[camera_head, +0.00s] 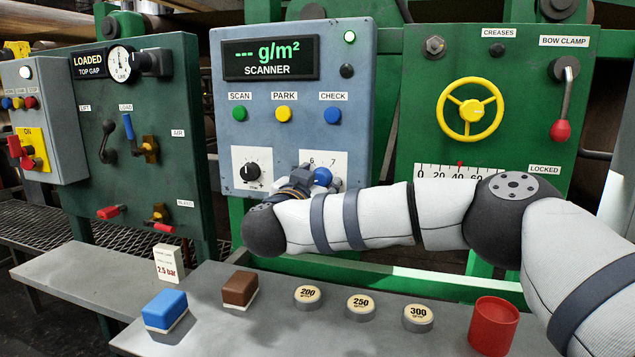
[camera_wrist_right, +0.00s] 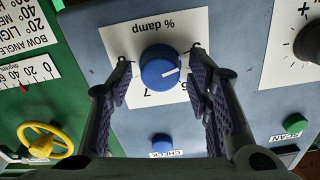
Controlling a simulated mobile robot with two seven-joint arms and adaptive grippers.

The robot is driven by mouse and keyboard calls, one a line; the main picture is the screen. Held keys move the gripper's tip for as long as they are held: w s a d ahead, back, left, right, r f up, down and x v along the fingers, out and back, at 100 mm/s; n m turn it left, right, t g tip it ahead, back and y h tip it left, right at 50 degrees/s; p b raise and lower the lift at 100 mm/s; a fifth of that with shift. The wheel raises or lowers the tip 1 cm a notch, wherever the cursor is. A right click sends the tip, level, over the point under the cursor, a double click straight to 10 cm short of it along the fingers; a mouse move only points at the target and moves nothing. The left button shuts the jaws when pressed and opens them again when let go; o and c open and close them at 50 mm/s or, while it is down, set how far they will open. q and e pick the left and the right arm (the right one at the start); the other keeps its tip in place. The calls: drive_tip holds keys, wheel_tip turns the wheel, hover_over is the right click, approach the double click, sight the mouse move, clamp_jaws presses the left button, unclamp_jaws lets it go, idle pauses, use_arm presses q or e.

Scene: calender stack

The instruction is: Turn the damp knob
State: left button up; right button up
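The damp knob is a round blue knob (camera_head: 322,177) on a white plate low on the scanner panel, partly hidden by my right gripper in the head view. In the right wrist view the blue knob (camera_wrist_right: 160,68) sits under the words "% damp", and its white pointer line points right. The numerals 6 and 7 show beside it. My right gripper (camera_wrist_right: 160,62) is open, one finger on each side of the knob, with visible gaps. The gripper (camera_head: 308,178) is at the panel in the head view. My left gripper is out of view.
A black knob (camera_head: 250,172) is left of the damp knob. The SCAN, PARK and blue CHECK (camera_head: 332,115) buttons are above. A yellow handwheel (camera_head: 470,109) is on the right panel. Blocks, discs and a red cup (camera_head: 493,326) stand on the ledge below.

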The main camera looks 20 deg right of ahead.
drive_tip(key=c, duration=0.8)
drive_tip(key=shift+o, duration=0.2)
